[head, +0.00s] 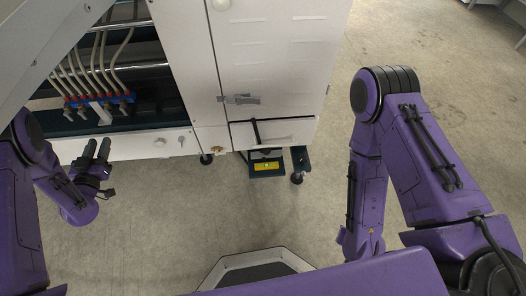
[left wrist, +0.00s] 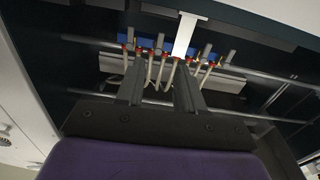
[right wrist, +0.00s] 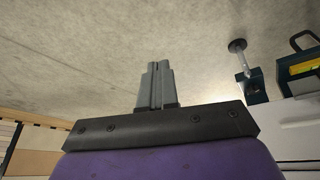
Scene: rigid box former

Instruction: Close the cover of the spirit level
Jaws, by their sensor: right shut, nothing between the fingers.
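The spirit level (head: 266,166) is a small yellow-green strip on a dark teal bracket low at the front of the white machine. It also shows at the right edge of the right wrist view (right wrist: 303,69), partly cut off, with a dark arched piece above it. I cannot tell clearly which part is the cover or how it stands. My left gripper (head: 97,147) is open and empty, well left of the level. In the left wrist view its fingers (left wrist: 160,75) stand apart before the hoses. My right gripper (right wrist: 158,66) is shut and empty, apart from the level; the head view hides its fingers.
The white machine (head: 265,60) fills the upper middle. Its open bay at the left holds hoses with a blue and red manifold (head: 100,97). A levelling foot (head: 297,178) stands right of the level. The concrete floor (head: 210,215) in front is clear.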

